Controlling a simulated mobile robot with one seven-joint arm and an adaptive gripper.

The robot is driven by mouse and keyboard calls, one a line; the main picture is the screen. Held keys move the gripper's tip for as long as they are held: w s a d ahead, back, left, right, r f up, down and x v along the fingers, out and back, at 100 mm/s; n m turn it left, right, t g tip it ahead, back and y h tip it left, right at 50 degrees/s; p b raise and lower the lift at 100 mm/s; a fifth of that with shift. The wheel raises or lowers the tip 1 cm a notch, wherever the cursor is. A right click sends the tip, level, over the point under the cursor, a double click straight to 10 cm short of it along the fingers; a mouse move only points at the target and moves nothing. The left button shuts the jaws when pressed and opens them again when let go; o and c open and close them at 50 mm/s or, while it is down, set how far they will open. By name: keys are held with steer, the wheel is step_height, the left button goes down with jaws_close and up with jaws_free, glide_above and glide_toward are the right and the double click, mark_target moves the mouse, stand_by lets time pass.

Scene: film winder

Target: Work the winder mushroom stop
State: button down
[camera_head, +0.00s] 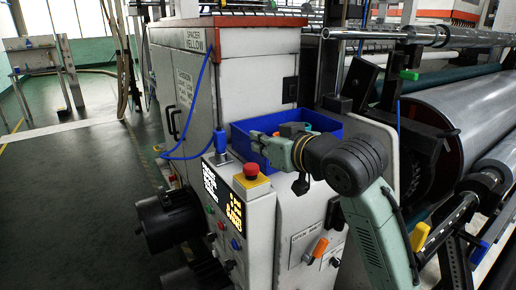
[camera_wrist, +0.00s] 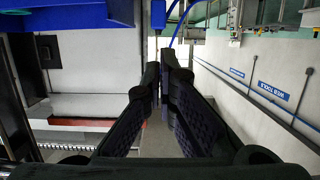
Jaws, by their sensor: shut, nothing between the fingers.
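The mushroom stop is a red round button (camera_head: 251,169) on a yellow base, on the top left of the winder's control box in the head view. Its button stands up from the base; how far it is pressed I cannot tell. In the wrist view my gripper (camera_wrist: 164,82) is shut and empty, its two dark fingers together at the tips. The stop does not show in that view. In the head view my arm reaches over the cabinet from the right, its wrist end just right of the stop and apart from it; the fingertips are not clear there.
A blue bin (camera_head: 239,138) stands behind the stop, close to my wrist. A lit panel (camera_head: 222,195) is on the box's front, with a black motor (camera_head: 169,221) to the left. A large metal roller (camera_head: 467,111) is at right. The floor at left is clear.

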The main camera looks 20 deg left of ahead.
steer(key=b+v, duration=0.1)
steer(key=v, duration=0.6)
steer(key=shift+d+f+b, duration=0.3)
steer(key=shift+d+b, duration=0.05)
steer(key=shift+b, duration=0.05)
steer(key=shift+s, duration=0.1)
